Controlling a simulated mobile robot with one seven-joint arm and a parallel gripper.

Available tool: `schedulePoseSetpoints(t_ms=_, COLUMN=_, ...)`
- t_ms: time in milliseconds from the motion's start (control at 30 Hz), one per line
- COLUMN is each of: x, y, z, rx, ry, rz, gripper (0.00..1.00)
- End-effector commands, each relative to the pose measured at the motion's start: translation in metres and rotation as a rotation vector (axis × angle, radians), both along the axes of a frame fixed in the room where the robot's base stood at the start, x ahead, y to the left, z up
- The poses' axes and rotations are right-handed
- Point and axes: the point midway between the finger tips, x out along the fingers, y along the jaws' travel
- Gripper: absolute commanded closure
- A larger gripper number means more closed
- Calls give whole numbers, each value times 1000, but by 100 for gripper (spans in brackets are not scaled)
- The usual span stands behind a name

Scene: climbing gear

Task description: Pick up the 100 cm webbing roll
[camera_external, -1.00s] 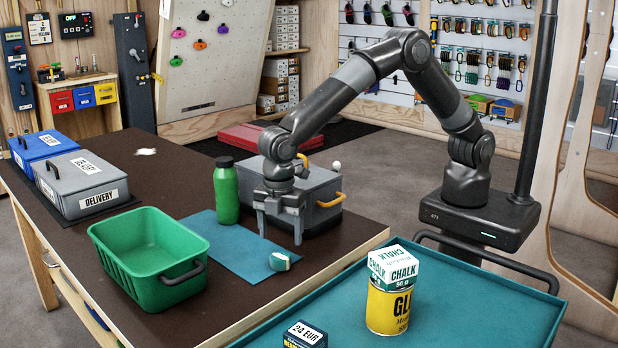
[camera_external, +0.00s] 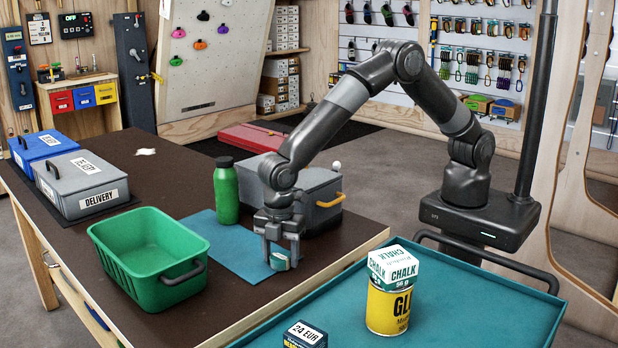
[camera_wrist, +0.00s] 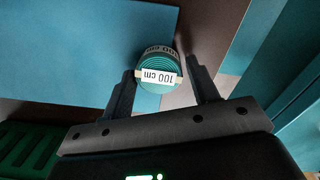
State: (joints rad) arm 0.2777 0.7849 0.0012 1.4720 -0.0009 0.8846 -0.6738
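The 100 cm webbing roll (camera_wrist: 158,66) is a small teal roll with a white "100 cm" label. It lies at the right edge of the blue mat (camera_external: 228,250) on the brown table, and shows partly behind the fingers in the external view (camera_external: 279,262). My gripper (camera_external: 282,258) is low over the mat's front right corner, pointing down, with its fingers around the roll's sides.
A green bottle (camera_external: 226,192) and a grey case (camera_external: 318,190) with yellow handles stand behind the gripper. A green basket (camera_external: 128,277) stands to the left. Grey (camera_external: 85,185) and blue (camera_external: 32,152) boxes are farther left. A teal tray (camera_external: 470,310) holds a yellow can (camera_external: 385,310) with a chalk block on top.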

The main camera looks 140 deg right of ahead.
Motion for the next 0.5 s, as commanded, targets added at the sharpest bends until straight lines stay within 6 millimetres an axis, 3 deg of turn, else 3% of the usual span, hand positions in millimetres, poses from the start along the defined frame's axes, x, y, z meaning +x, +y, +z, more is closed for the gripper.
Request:
schedulePoseSetpoints(t_ms=400, x=0, y=0, z=0, rx=0, ry=0, rz=0, gripper=79)
schedulePoseSetpoints(t_ms=500, x=0, y=0, z=0, rx=0, ry=0, rz=0, gripper=79)
